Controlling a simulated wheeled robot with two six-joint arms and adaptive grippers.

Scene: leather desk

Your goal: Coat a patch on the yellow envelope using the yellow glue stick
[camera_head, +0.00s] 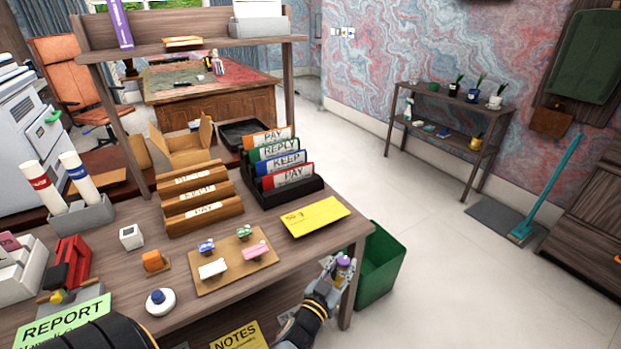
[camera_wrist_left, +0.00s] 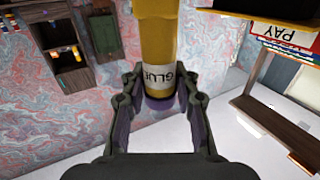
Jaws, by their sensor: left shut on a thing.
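The yellow envelope (camera_head: 314,217) lies flat near the right edge of the wooden desk, with short writing on it. My left gripper (camera_head: 337,282) is just beyond the desk's front right corner, in front of the envelope and apart from it. It is shut on the yellow glue stick (camera_head: 341,272), which has purple on it. In the left wrist view the glue stick (camera_wrist_left: 158,60) stands between the fingers (camera_wrist_left: 158,108), its GLUE label upside down and a purple end low between them. My right gripper is not seen.
A green bin (camera_head: 379,268) stands on the floor behind my left gripper. A black file rack (camera_head: 282,192) with labelled folders stands behind the envelope. A board with stamps (camera_head: 233,261) lies to its left. The floor on the right is mostly clear.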

